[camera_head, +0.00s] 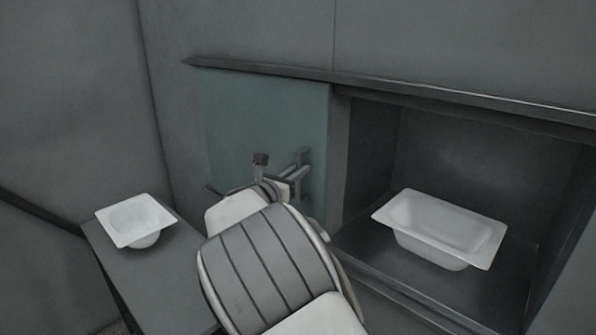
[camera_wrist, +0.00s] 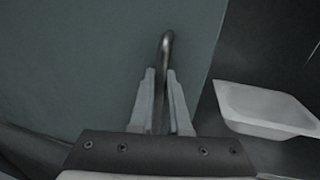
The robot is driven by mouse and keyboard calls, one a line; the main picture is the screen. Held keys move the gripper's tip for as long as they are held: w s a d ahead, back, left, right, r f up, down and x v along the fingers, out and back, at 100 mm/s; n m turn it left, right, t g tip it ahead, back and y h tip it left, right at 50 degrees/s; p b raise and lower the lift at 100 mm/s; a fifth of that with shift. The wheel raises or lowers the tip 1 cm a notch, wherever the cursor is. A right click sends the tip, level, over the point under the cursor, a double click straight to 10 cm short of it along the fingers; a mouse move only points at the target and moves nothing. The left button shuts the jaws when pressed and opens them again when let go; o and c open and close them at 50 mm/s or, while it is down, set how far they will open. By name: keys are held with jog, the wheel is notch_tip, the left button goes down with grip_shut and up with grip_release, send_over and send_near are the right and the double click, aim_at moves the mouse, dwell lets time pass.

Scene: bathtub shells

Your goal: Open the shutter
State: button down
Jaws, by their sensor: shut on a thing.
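The shutter (camera_head: 262,115) is a flat teal panel hanging under a dark rail, at the left of an opening in the wall. It also fills much of the wrist view (camera_wrist: 80,60). A grey bar handle (camera_head: 303,156) stands out from it near its right edge. In the wrist view the handle (camera_wrist: 167,45) runs between the two fingers. My gripper (camera_wrist: 162,80) is shut on the handle. In the head view my gripper (camera_head: 292,180) is at the handle, and my arm hides the lower part of the shutter.
The opening right of the shutter is uncovered and holds a white bathtub shell (camera_head: 440,228), also visible in the wrist view (camera_wrist: 265,108). A smaller white basin (camera_head: 137,220) stands on a grey table (camera_head: 155,280) at the left. The dark rail (camera_head: 400,83) runs above shutter and opening.

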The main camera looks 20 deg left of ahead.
dwell(0.3)
jog(key=c, duration=1.2)
grip_release()
jog(key=shift+o, duration=0.2)
jog(key=shift+s, duration=0.1)
jog(key=s+a, duration=0.3)
jog(key=s, duration=1.4)
jog(key=shift+a, duration=0.2)
